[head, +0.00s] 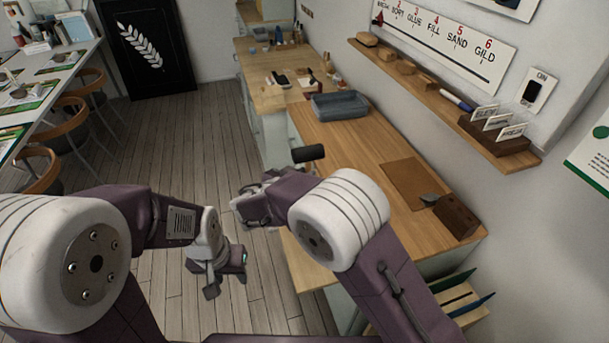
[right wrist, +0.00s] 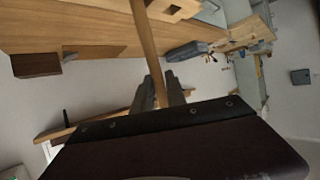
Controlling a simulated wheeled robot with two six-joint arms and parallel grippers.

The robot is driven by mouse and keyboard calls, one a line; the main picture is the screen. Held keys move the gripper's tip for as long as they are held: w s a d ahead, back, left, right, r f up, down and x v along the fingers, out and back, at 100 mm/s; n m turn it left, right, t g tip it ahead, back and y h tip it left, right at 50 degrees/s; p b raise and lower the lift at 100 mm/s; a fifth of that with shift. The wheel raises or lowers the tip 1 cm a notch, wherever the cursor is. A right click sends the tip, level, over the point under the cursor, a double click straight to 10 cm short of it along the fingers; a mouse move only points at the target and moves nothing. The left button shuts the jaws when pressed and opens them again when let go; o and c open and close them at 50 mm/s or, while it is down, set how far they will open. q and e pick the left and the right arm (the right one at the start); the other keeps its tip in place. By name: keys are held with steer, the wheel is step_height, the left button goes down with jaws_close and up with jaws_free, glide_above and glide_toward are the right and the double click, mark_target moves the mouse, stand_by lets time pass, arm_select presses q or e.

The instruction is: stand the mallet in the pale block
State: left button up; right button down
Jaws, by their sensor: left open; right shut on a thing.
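My right gripper (right wrist: 160,88) is shut on the mallet's wooden handle (right wrist: 147,45), which runs out of the top of the right wrist view. A black cylinder that looks like the mallet's head (head: 308,153) shows above my right arm in the head view; the handle and fingertips are hidden there. The pale block (right wrist: 190,9), with a dark opening, is cut off at the top edge of the right wrist view, just beside the handle. Whether the handle touches it I cannot tell. My left gripper (head: 226,280) is open and empty above the floor.
The wooden bench (head: 345,150) carries a grey-blue tray (head: 340,105), a brown mat (head: 408,183) and a dark brown block (head: 456,216). A wall shelf (head: 440,95) runs above it. The floor (head: 165,130) left of the bench is clear.

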steer(key=shift+f+b, duration=0.75)
steer(key=shift+b, duration=0.35)
stand_by(0.3)
steer(key=c, duration=1.3)
jaws_free()
steer(key=shift+s+a, duration=0.1)
